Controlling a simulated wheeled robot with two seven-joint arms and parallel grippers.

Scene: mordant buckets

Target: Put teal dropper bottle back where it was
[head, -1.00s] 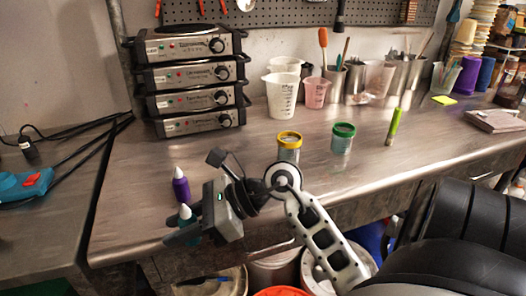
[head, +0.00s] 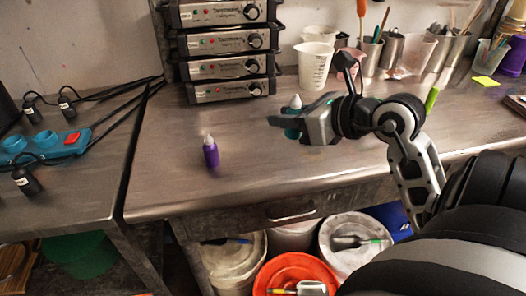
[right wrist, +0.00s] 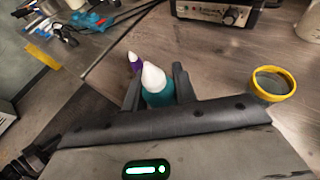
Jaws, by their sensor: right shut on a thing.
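The teal dropper bottle (head: 292,132) has a white cone tip and stands roughly upright in my right gripper (head: 284,124). That gripper is shut on it, above the metal bench (head: 235,180). In the right wrist view the teal bottle (right wrist: 158,96) sits between the two dark fingers (right wrist: 158,88). A purple dropper bottle (head: 211,154) with a white tip stands on the bench, left of and nearer than the gripper in the head view. It also shows behind the teal bottle in the right wrist view (right wrist: 135,62). My left gripper is out of view.
A stack of grey appliances (head: 228,67) stands at the back left of the bench. A white measuring cup (head: 315,66) stands behind my gripper. A yellow-rimmed jar (right wrist: 273,83) is right of the gripper in the wrist view. Buckets, one orange (head: 292,271), stand below. Bench around the purple bottle is clear.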

